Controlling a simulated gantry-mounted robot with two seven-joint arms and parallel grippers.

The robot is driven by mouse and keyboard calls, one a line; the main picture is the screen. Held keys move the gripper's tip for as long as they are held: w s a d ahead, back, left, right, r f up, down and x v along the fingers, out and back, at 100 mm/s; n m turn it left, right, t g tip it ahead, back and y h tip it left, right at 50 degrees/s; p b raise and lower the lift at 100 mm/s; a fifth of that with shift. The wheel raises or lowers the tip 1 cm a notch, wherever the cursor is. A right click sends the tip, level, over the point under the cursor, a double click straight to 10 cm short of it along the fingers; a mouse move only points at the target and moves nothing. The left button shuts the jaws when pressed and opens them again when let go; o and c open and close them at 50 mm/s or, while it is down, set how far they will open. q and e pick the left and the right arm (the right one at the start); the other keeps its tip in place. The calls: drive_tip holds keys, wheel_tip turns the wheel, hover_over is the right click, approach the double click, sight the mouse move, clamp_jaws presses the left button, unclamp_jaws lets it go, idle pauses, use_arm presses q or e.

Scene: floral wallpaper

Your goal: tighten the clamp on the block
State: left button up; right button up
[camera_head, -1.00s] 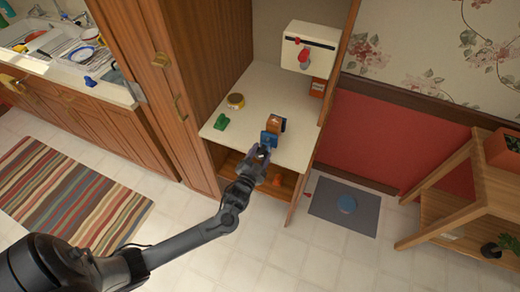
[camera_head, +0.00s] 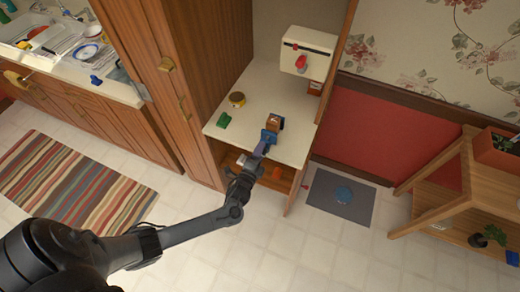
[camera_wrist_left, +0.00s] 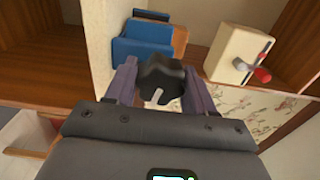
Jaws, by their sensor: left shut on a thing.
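The blue clamp (camera_head: 268,136) sits at the brown wooden block (camera_head: 273,122) near the front edge of the pale cabinet counter. In the left wrist view, the clamp's blue body (camera_wrist_left: 143,45) is ahead, with part of the block (camera_wrist_left: 180,39) showing beside it. My left gripper (camera_head: 263,148) reaches the clamp from the front. In the wrist view, its two fingers stand on either side of a black lobed knob (camera_wrist_left: 160,75) with a grey bar, and are shut on it. The knob hides part of the clamp. My right gripper is out of view.
A green object (camera_head: 224,120) and a small yellow-lidded jar (camera_head: 237,99) stand left on the counter. A cream box (camera_head: 308,48) with a red handle is mounted behind. Cabinet walls flank the counter.

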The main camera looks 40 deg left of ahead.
use_arm(q)
drive_tip(key=m+p, duration=0.2)
drive_tip(key=m, duration=0.4)
drive_tip(key=shift+r+p, duration=0.15)
drive_tip(key=shift+p, duration=0.25)
drive_tip(key=m+p, duration=0.1)
drive_tip(key=m, duration=0.2)
drive_tip(key=shift+m, duration=0.3)
drive_tip(key=shift+m+p, duration=0.3)
drive_tip(key=shift+m, duration=0.5)
drive_tip(key=shift+f, duration=0.2)
drive_tip(key=o, duration=1)
drive_tip(key=shift+o, duration=0.2)
